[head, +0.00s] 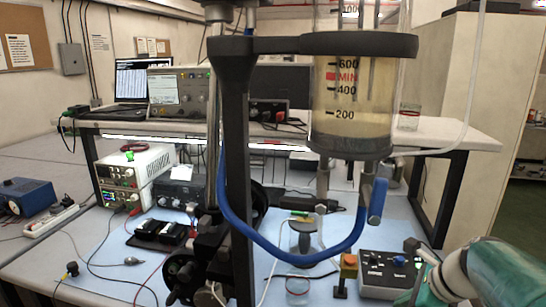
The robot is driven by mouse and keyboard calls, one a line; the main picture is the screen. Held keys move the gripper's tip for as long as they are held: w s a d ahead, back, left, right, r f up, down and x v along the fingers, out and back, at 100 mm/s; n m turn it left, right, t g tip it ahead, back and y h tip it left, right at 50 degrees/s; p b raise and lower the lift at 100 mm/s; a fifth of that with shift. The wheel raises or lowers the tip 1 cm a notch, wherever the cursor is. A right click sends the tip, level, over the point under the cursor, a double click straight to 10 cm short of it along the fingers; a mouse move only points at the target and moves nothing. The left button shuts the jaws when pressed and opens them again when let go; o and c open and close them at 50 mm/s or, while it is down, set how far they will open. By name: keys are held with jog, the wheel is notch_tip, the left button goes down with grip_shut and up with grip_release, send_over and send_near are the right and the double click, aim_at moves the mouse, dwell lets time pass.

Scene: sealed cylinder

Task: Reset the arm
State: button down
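Part of my arm (495,272), white with teal joints, shows at the lower right edge. A clear graduated cylinder (352,100) with cloudy liquid hangs upright in a black ring holder on a dark stand (238,170). A blue hose (290,257) loops below it.
A glass beaker (297,290) stands near the front edge. Power supplies (133,175) and cables crowd the left. A raised shelf (450,132) carries instruments and a laptop (143,80).

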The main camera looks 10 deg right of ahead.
jog(key=s+a+r+n+h, duration=0.1)
jog(key=s+a+n, duration=0.3)
jog(key=a+n, duration=0.4)
jog(key=s+a+r+n+h, duration=0.1)
jog(key=s+a+n, duration=0.4)
jog(key=n, duration=1.3)
jog(key=a+h, duration=0.1)
jog(key=a, duration=0.2)
jog(key=shift+r, duration=0.25)
